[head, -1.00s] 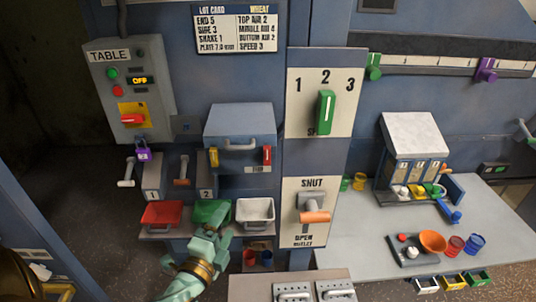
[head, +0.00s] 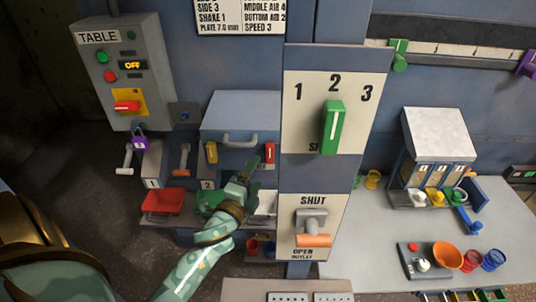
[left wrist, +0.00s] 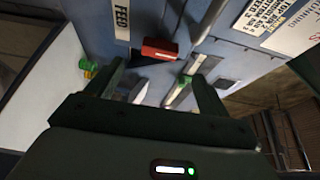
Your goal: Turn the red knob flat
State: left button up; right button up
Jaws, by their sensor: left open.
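A red knob (head: 269,152) stands upright with a white line at the right front of the blue-grey box (head: 240,106). It also shows as a red block in the left wrist view (left wrist: 159,49), beside the FEED label (left wrist: 122,20). My left gripper (head: 247,172) is just below and left of the knob in the head view. In the left wrist view its two fingers are spread and empty, and the knob lies beyond the gap between them, apart from both. My right gripper is not in view.
A yellow knob (head: 211,153) and grey handle (head: 240,140) share the box front. The panel with the green lever (head: 333,127) and orange-tipped outlet handle (head: 313,240) stands close right. Another red switch (head: 127,106) sits on the TABLE box. Red tray (head: 162,202) lies below.

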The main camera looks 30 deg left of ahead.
aim_at(268, 156)
pick_arm(q)
jog(key=w, duration=0.3)
jog(key=w+a, duration=0.1)
jog(key=w, duration=0.5)
jog(key=shift+a, duration=0.2)
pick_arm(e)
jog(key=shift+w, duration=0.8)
pick_arm(q)
jog(key=shift+s, duration=0.1)
jog(key=shift+c, duration=1.2)
jog(key=c, duration=0.8)
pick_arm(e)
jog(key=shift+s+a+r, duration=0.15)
